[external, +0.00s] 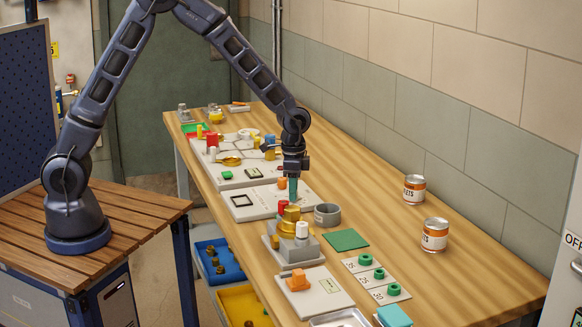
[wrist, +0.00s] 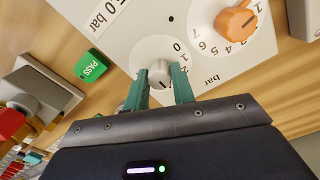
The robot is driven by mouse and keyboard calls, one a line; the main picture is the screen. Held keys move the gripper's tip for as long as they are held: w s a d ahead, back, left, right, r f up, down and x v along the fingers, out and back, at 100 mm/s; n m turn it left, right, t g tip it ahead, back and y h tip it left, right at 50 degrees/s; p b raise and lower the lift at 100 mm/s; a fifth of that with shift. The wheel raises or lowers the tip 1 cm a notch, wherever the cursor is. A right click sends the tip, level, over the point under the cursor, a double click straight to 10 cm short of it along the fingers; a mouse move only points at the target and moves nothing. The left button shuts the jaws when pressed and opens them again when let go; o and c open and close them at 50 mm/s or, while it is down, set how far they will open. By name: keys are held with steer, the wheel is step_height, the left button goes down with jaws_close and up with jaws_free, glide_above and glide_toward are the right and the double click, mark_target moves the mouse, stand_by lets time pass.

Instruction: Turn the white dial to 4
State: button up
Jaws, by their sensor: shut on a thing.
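The white dial (wrist: 160,72) is a small round knob on a pale panel (wrist: 135,40), in the middle of the wrist view. A thin dark line marks its face. The digits 0 and 1 show beside it; the rest of its scale is hidden, so I cannot tell its reading. My gripper (wrist: 160,80) has its two teal fingers on either side of the knob, shut on it. In the external view my gripper (external: 293,190) points down at the bench, and I cannot make out the white dial there.
An orange dial (wrist: 236,24) with its own numbered scale is close to the right on the panel. A green PASS block (wrist: 91,64) is to the left. In the external view a brass fitting (external: 289,222) stands near my gripper. Two cans (external: 414,189) stand by the wall.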

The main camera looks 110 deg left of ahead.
steer(key=shift+m, duration=1.5)
steer(key=o, duration=1)
steer(key=shift+r, duration=0.1)
step_height(320, 180, up, 11)
steer(key=shift+f, duration=0.2)
steer(key=shift+a, duration=0.1)
